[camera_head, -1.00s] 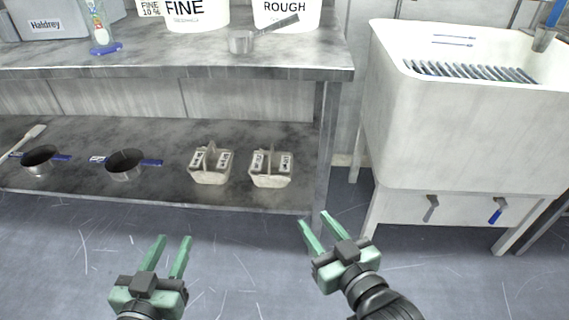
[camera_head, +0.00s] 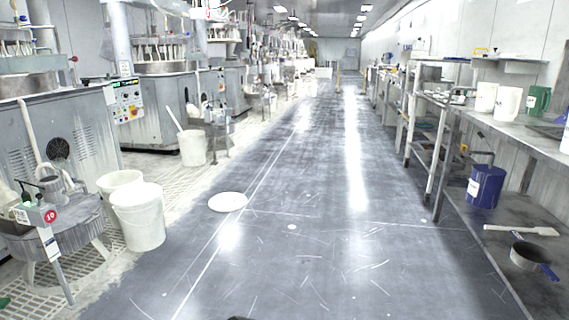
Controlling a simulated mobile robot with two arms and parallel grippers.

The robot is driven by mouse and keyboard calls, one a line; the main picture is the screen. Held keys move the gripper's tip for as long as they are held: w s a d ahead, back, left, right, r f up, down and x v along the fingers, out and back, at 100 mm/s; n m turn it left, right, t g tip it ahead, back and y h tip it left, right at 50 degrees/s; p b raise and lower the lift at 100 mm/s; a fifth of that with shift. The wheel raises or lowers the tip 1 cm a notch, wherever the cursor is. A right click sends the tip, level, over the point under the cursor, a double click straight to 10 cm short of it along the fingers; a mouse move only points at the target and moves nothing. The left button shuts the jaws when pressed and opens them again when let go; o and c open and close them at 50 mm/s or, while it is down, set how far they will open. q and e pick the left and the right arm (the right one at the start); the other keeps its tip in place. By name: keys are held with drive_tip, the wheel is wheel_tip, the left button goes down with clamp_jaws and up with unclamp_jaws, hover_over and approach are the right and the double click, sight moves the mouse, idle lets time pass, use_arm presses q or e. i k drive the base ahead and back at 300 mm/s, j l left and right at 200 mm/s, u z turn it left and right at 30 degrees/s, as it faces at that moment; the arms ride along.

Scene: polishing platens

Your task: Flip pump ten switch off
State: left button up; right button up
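The pump ten unit (camera_head: 58,226) stands at the lower left, a round grey machine on legs over a floor grating. A small box on its near side carries a red round label with the number 10 (camera_head: 50,216). The switch itself is too small to make out, so I cannot tell its position. A green sliver (camera_head: 4,302) at the lower left edge looks like a fingertip of my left gripper, well apart from the pump. The rest of that gripper is out of frame. My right gripper is not in view.
White buckets (camera_head: 139,218) stand right of the pump, and a white disc (camera_head: 228,202) lies on the floor. Large polishing machines (camera_head: 160,100) line the left side. A workbench (camera_head: 520,135) with a blue bucket (camera_head: 486,187) on its lower shelf runs along the right.

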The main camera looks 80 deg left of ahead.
sight(39, 196)
drive_tip(key=u, duration=4.1)
drive_tip(key=i+l, duration=0.25)
drive_tip(key=i, duration=0.2)
drive_tip(key=i+l, duration=0.2)
drive_tip(key=i, duration=0.3)
drive_tip(key=i+l, duration=0.25)
drive_tip(key=i, duration=0.2)
drive_tip(key=i+l, duration=0.2)
drive_tip(key=i, duration=0.25)
drive_tip(key=i+l+u, duration=0.1)
drive_tip(key=i+l, duration=0.15)
drive_tip(key=i, duration=0.25)
